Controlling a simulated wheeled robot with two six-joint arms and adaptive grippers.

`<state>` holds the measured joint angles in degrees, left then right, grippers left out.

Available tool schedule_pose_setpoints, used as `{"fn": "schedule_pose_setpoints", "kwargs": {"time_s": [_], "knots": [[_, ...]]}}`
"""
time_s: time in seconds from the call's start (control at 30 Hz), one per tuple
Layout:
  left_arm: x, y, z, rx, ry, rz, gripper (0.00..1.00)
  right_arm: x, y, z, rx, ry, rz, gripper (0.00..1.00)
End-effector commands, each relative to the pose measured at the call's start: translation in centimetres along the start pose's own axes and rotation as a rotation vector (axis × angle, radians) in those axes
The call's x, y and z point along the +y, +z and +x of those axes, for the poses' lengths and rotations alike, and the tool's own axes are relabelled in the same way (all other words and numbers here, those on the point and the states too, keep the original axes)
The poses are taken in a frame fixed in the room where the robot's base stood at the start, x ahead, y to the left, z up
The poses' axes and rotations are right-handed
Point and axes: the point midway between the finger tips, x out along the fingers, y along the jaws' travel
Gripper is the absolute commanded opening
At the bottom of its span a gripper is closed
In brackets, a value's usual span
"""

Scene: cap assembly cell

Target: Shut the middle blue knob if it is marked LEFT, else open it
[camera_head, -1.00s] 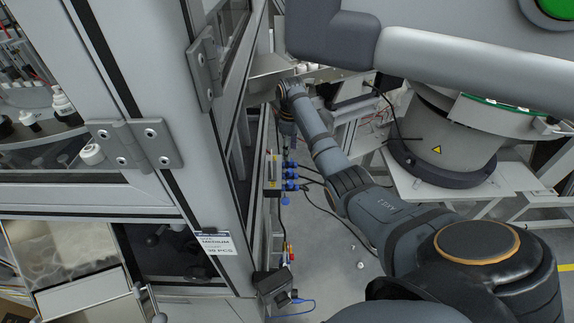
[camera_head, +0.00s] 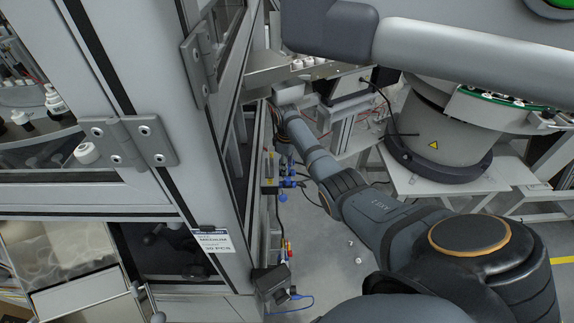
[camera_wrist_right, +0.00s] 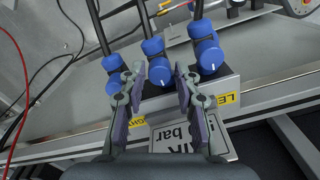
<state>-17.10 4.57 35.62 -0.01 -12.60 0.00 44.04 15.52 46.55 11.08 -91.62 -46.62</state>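The middle blue knob (camera_wrist_right: 155,62) shows in the right wrist view, between a left blue knob (camera_wrist_right: 114,74) and a right blue knob (camera_wrist_right: 206,48). My right gripper (camera_wrist_right: 159,71) is open, with one finger on each side of the middle knob; I cannot tell whether they touch it. A yellow label at the right (camera_wrist_right: 228,98) begins with "LE"; another yellow label at the left (camera_wrist_right: 137,121) is partly covered by a finger. The middle knob's own mark is not readable. In the head view the blue knobs (camera_head: 283,197) are small and partly hidden. My left gripper is not in view.
A framed cabinet (camera_head: 228,130) stands close to the left of the knobs. Black hoses run from the knobs, and a grey plate marked "bar" (camera_wrist_right: 190,135) lies below them. A white table (camera_head: 440,190) stands to the right, with open floor between.

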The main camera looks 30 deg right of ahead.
Motion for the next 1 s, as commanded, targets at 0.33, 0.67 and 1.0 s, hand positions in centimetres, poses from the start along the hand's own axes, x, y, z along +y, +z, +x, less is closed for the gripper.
{"fn": "schedule_pose_setpoints", "kwargs": {"time_s": [0.33,0.67,1.0], "knots": [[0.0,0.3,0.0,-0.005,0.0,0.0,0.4,0.0,0.0,0.0,0.0,0.0,0.002,0.0],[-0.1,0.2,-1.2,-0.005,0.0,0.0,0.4,0.0,0.0,-0.3,-0.001,-0.002,0.103,0.0],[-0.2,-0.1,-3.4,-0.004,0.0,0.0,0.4,0.0,-0.1,-0.4,0.0,-0.001,0.392,0.0]]}}
